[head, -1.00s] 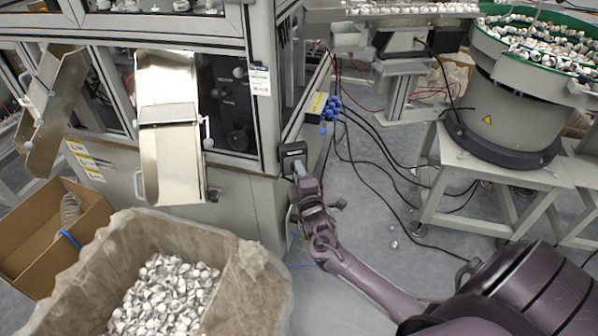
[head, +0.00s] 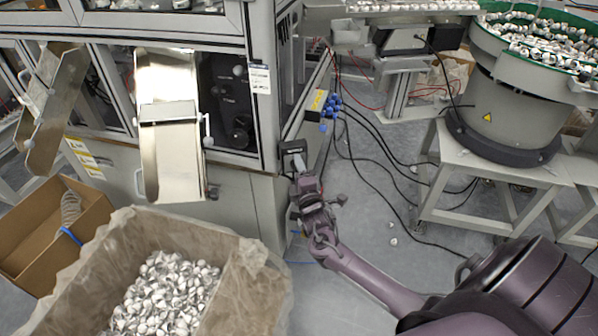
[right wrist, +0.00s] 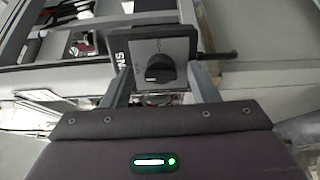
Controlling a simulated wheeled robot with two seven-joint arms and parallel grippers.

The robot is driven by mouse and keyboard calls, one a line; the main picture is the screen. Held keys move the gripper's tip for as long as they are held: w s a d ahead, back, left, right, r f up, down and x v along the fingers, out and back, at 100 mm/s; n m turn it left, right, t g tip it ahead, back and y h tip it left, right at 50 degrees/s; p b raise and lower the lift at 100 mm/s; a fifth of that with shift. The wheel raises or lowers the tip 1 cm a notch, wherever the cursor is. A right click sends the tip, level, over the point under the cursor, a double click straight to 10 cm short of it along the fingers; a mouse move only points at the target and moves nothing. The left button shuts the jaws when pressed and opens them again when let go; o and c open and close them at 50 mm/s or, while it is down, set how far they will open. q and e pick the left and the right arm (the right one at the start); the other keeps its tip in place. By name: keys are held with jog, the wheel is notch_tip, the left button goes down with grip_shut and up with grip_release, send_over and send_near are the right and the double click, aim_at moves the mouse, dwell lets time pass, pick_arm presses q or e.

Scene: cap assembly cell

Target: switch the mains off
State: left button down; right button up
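The mains switch (head: 292,147) is a dark box with a grey face on the corner post of the machine cabinet. In the right wrist view its black rotary knob (right wrist: 160,68) sits on a grey plate, with part of a white label on the box's left side. A pale mark shows on the knob's lower left; the position lettering is too small to read. My right gripper (head: 298,165) is at the box. Its two fingers (right wrist: 160,84) stand apart on either side of the knob, with visible gaps. My left gripper is out of view.
A lined bin of caps (head: 262,285) stands below left. A bowl feeder (head: 510,115) on a white stand is at right.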

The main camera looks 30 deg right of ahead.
jog(key=v, duration=0.7)
jog(key=shift+s, duration=0.4)
jog(key=shift+a, duration=0.1)
jog(key=s+a+f+m+g+y, duration=0.3)
jog(key=s+f, duration=0.5)
jog(key=f, duration=0.7)
jog(key=s+a+f+m+g, duration=0.15)
jog(key=s+f+g, duration=0.45)
jog(key=f, duration=0.9)
jog(key=s+a+f+m+g+y, duration=0.1)
jog(key=s+a+f+m+g, duration=0.1)
jog(key=s+f, duration=0.3)
jog(key=s+a+f+m+g+y, duration=0.1)
jog(key=s+a+f+m+g, duration=0.1)
jog(key=s, duration=1.2)
jog(key=s+a+f+m+g+y, duration=0.1)
jog(key=s+a+f+m+g, duration=0.2)
jog(key=s+f, duration=0.4)
jog(key=s+a, duration=0.1)
jog(key=s, duration=0.2)
jog(key=shift+s+f, duration=0.25)
jog(key=shift+f, duration=0.1)
